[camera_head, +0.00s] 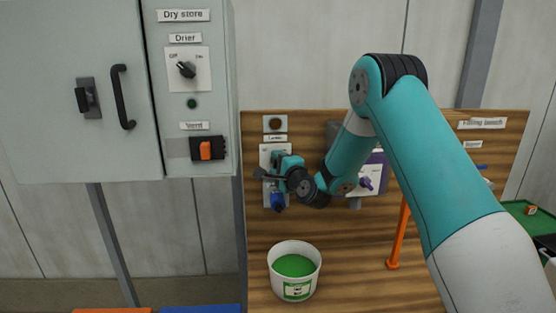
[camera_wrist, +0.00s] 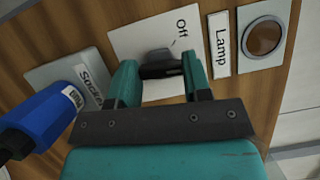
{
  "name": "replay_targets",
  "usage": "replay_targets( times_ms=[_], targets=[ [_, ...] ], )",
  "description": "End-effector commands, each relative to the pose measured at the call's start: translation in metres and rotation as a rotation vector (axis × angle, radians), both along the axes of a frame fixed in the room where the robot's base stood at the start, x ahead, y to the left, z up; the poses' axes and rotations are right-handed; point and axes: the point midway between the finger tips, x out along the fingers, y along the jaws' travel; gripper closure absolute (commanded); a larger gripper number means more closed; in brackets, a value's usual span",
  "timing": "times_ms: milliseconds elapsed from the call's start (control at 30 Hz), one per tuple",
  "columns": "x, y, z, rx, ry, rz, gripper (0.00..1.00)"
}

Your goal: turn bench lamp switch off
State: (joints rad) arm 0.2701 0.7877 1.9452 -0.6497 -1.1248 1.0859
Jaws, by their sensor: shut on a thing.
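The lamp switch is a dark knob (camera_wrist: 160,62) on a white plate (camera_wrist: 124,44) marked "Off", beside a "Lamp" label (camera_wrist: 222,45). In the head view the switch plate (camera_head: 266,153) is on the wooden panel, and the knob is hidden behind my gripper (camera_head: 272,166). In the wrist view my gripper (camera_wrist: 161,74) has its two teal fingers on either side of the knob, shut on it. The knob's exact pointing is hard to tell. The round lamp indicator (camera_wrist: 263,38) looks dull brown; it also shows in the head view (camera_head: 275,124).
A blue plug (camera_wrist: 45,118) sits at the socket just below the switch, close to my gripper. A white bucket (camera_head: 296,287) with green contents stands below. A grey cabinet (camera_head: 80,150) is at left.

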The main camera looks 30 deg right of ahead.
Motion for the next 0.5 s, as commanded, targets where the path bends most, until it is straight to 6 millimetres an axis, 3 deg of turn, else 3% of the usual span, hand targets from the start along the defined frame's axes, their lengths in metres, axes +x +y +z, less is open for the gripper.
replay_targets(
  times_ms=[500],
  targets=[
    [-0.0002, 0.0017, 0.0023, -0.451, 0.189, 0.002, 0.79]
  ],
)
